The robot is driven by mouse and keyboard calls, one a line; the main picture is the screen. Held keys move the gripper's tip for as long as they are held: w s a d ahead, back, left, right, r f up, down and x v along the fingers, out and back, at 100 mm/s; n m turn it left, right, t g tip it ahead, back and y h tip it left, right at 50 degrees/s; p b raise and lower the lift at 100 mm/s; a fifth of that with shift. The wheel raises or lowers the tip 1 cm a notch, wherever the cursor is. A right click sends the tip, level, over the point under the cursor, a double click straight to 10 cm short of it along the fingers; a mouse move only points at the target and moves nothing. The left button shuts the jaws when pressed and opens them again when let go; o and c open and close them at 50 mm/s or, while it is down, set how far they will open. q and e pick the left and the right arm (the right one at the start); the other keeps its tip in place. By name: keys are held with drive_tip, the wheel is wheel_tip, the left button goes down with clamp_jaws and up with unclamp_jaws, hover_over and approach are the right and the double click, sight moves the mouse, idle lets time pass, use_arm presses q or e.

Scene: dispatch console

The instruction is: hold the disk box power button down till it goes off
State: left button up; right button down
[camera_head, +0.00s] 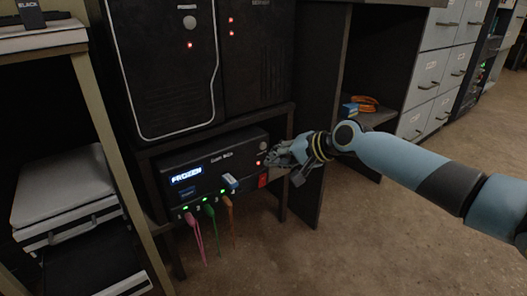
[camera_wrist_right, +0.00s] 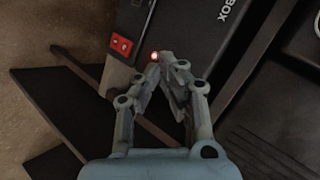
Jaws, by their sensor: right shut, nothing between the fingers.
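The disk box (camera_head: 215,150) is a black unit on a low shelf, with a lit blue display (camera_head: 186,176) reading FROZEN. At the right end of its front are a small round grey button (camera_head: 263,146), a red light (camera_head: 258,163) and a red switch (camera_head: 262,181). My right gripper (camera_head: 271,158) is shut and empty, with its fingertips at that end of the front. In the right wrist view the fingertips (camera_wrist_right: 167,57) are beside the lit red light (camera_wrist_right: 154,57). The button is not clear there, and I cannot tell whether they touch it. My left gripper is not in view.
Black towers (camera_head: 165,75) stand above. A dark upright panel (camera_head: 318,120) stands to the right. The floor (camera_head: 340,240) in front is clear.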

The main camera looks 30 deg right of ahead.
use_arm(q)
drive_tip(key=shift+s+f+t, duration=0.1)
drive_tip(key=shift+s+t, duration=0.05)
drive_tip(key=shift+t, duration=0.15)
use_arm(e)
drive_tip(key=shift+w+a, duration=0.1)
drive_tip(key=shift+w, duration=0.85)
drive_tip(key=shift+w+r, duration=0.1)
drive_tip(key=shift+w, duration=0.05)
idle(0.3)
drive_tip(key=shift+w, duration=0.3)
drive_tip(key=shift+w, duration=0.35)
idle(3.6)
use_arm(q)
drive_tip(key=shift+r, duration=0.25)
use_arm(e)
drive_tip(key=shift+s, duration=0.15)
idle(0.5)
drive_tip(key=shift+s+r+p, duration=0.15)
drive_tip(key=shift+s+p, duration=0.2)
drive_tip(key=shift+s, duration=0.05)
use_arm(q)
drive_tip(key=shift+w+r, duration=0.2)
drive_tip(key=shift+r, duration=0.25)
use_arm(e)
drive_tip(key=shift+s, duration=0.25)
